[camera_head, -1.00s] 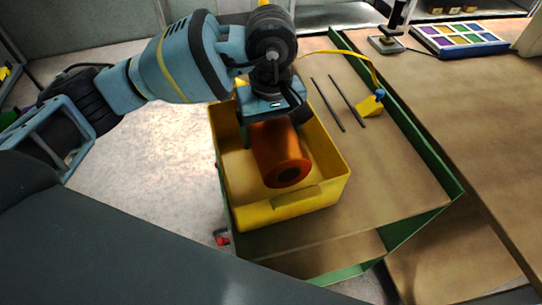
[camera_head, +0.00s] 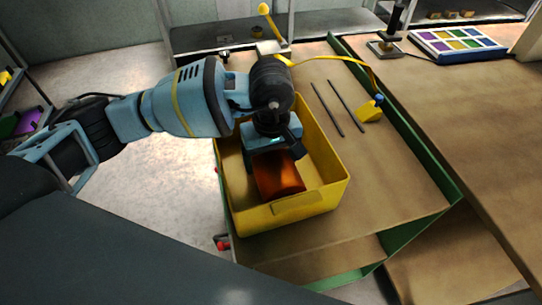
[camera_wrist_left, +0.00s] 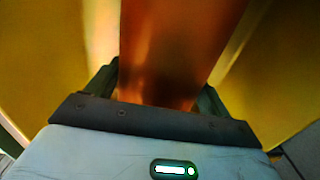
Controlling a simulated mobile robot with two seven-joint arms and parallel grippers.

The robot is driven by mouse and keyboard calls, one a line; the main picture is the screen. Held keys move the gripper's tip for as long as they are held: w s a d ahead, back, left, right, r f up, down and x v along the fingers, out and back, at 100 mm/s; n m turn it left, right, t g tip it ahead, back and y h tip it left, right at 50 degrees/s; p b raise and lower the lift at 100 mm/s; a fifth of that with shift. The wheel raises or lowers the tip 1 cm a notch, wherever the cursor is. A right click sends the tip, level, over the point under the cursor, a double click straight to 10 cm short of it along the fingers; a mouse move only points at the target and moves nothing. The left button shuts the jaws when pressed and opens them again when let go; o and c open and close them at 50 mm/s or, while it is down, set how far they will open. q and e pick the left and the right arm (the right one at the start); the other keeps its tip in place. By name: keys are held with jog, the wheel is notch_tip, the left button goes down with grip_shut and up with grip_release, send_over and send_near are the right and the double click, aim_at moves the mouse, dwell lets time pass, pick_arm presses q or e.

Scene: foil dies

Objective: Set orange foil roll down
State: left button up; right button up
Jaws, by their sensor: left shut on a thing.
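The orange foil roll (camera_head: 279,178) is inside the yellow bin (camera_head: 295,208), low between its walls. My left gripper (camera_head: 272,158) reaches down into the bin from above and is shut on the roll. In the left wrist view the roll (camera_wrist_left: 175,45) runs up between the two fingers (camera_wrist_left: 158,88), with yellow bin walls on both sides. Whether the roll touches the bin floor cannot be told. My right gripper is not in view.
The bin stands on a brown work surface with a green edge (camera_head: 422,229). Two dark rods (camera_head: 337,108) and a yellow block (camera_head: 369,110) with a yellow strap lie to its right. A tray of coloured squares (camera_head: 458,43) is at the back right.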

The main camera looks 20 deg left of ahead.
pick_arm(q)
jog(key=shift+f, duration=0.15)
jog(key=o, duration=1.5)
jog(key=shift+c, duration=0.2)
notch_tip(320, 180, up, 12)
jog(key=shift+r, duration=0.2)
jog(key=shift+s+f, duration=0.1)
